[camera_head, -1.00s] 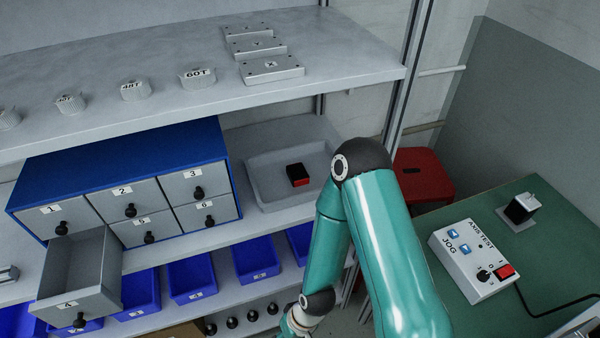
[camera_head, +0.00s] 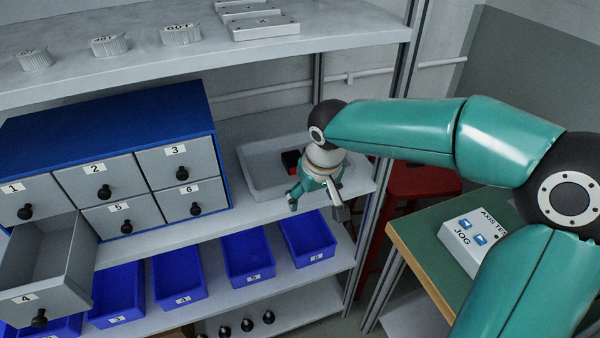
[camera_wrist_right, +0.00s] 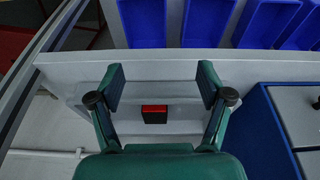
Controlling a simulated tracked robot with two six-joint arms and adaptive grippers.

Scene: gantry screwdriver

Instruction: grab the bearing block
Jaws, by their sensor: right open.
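A small black block with a red face (camera_head: 290,161), which I take for the bearing block, lies in a grey tray (camera_head: 262,190) on the middle shelf. My right gripper (camera_head: 317,200) is at the tray's front right, hiding part of the tray and block. In the right wrist view, the gripper (camera_wrist_right: 161,82) is open and empty. The block (camera_wrist_right: 154,114) shows between its fingers, apart from them and farther away. My left gripper is out of view.
A blue cabinet (camera_head: 110,118) with numbered drawers stands left of the tray; drawer 4 (camera_head: 45,270) is pulled out. The upper shelf (camera_head: 200,68) hangs above. Blue bins (camera_head: 247,262) sit below. A shelf post (camera_head: 395,120) and red stool (camera_head: 415,182) are at right.

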